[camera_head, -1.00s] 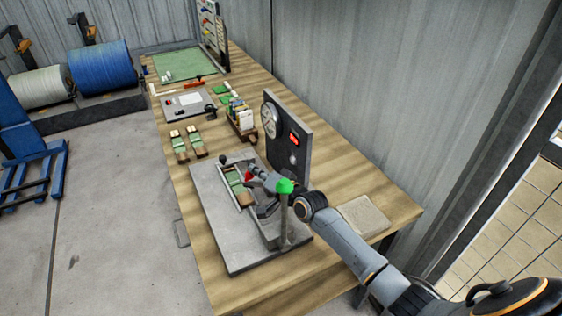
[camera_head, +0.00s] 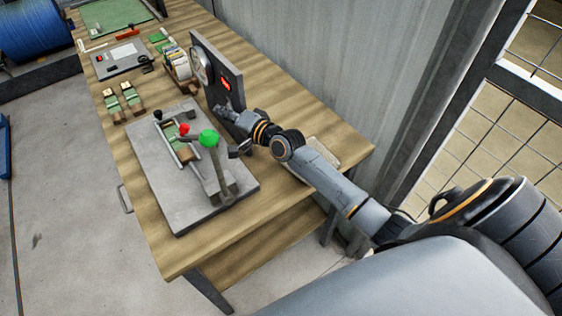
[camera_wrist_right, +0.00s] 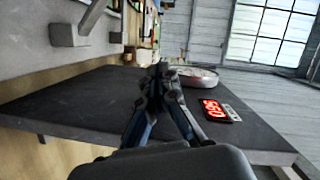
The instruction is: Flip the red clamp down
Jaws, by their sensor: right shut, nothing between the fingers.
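The red clamp shows as a red knob (camera_head: 183,129) on the grey fixture plate (camera_head: 160,190), beside a framed green-and-brown piece (camera_head: 187,153). Whether the clamp is up or down is too small to tell. A lever with a green knob (camera_head: 209,138) stands upright just right of it. My right gripper (camera_head: 222,109) is shut and empty, to the right of the red knob and apart from it, close to the dark gauge panel. Its closed fingers also show in the right wrist view (camera_wrist_right: 160,70), in front of the panel. My left gripper is not in view.
The dark panel (camera_head: 207,70) carries a round gauge and a red display (camera_wrist_right: 213,108). A card holder (camera_head: 178,66), small wooden blocks (camera_head: 112,107) and a grey board (camera_head: 118,60) lie farther back on the wooden table (camera_head: 155,230). The table's front is clear.

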